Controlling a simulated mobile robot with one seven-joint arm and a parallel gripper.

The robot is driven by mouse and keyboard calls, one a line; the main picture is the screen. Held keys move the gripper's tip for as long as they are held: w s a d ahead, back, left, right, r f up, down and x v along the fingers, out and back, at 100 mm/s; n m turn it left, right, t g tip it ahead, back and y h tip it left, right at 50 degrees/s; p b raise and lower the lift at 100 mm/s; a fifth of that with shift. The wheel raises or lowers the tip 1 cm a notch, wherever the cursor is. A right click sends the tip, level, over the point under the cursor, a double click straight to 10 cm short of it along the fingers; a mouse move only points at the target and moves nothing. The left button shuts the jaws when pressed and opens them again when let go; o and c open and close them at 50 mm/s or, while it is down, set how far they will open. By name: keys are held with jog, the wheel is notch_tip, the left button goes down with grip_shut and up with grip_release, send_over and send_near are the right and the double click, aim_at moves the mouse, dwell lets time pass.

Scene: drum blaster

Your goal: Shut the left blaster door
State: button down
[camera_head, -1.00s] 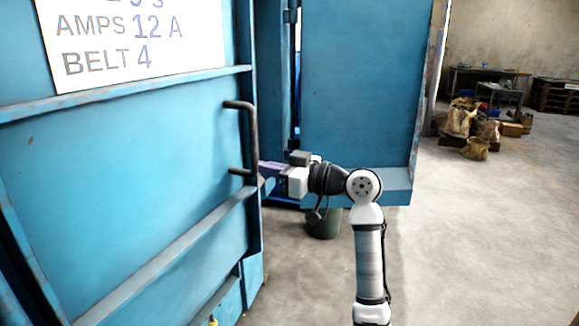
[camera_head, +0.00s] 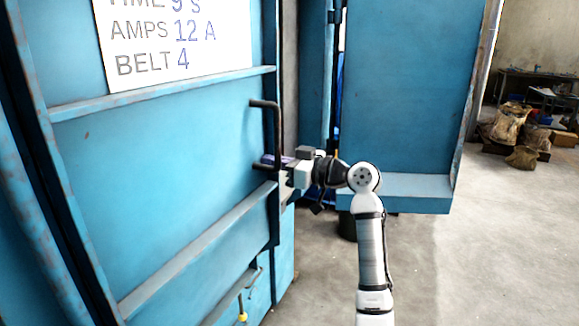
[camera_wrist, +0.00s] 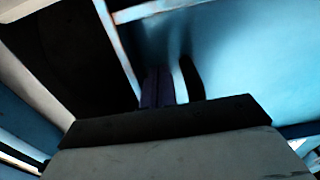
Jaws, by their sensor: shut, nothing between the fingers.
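The left blaster door (camera_head: 190,160) is a large blue panel with a white sign (camera_head: 175,45) at its top, filling the left of the head view. A dark bent bar handle (camera_head: 277,130) stands at its right edge. My gripper (camera_head: 268,161) is at the lower end of this handle, against the door's edge area, and its fingers are shut. Whether it touches the handle or door is hard to tell. In the wrist view the blue door panel (camera_wrist: 240,60) fills the right side, and my purple fingers (camera_wrist: 158,88) show in the middle, next to a dark bar (camera_wrist: 191,78).
Another blue panel (camera_head: 405,90) with a ledge stands to the right, behind my arm. A dark gap lies between the two panels. Sacks (camera_head: 510,125) and a table (camera_head: 540,85) are at the far right. Grey floor is clear at the lower right.

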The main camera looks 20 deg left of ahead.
jog(key=shift+a+g, duration=0.3)
jog(key=shift+a, duration=0.55)
jog(key=shift+r+n, duration=0.15)
jog(key=shift+n, duration=0.15)
jog(key=shift+a, duration=0.15)
jog(key=d+b, duration=0.3)
jog(key=d, duration=1.1)
jog(key=shift+d+f, duration=0.2)
jog(key=shift+d, duration=0.15)
